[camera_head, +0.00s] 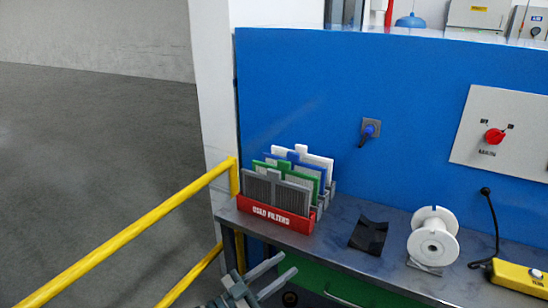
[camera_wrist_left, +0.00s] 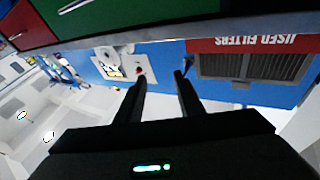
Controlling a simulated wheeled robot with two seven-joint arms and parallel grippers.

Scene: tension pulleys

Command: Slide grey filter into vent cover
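The grey filter (camera_head: 275,192) stands upright at the front of a red rack (camera_head: 268,214) labelled for used filters, on the bench's left end. It also shows, upside down, at the upper right of the left wrist view (camera_wrist_left: 250,66). Green, blue and white filters stand behind it. My left gripper (camera_head: 285,268) is open and empty, below and in front of the rack, near the bench's front edge. Its two dark fingers (camera_wrist_left: 159,76) are apart in the left wrist view, with nothing between them. My right gripper is not in view. I cannot make out a vent cover.
A yellow rail (camera_head: 140,238) runs left of the bench. On the bench (camera_head: 330,238) are a black bent piece (camera_head: 368,235), a white spool (camera_head: 434,240) and a yellow box (camera_head: 518,280). A blue panel (camera_head: 300,90) stands behind. A green drawer (camera_head: 345,286) is below.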

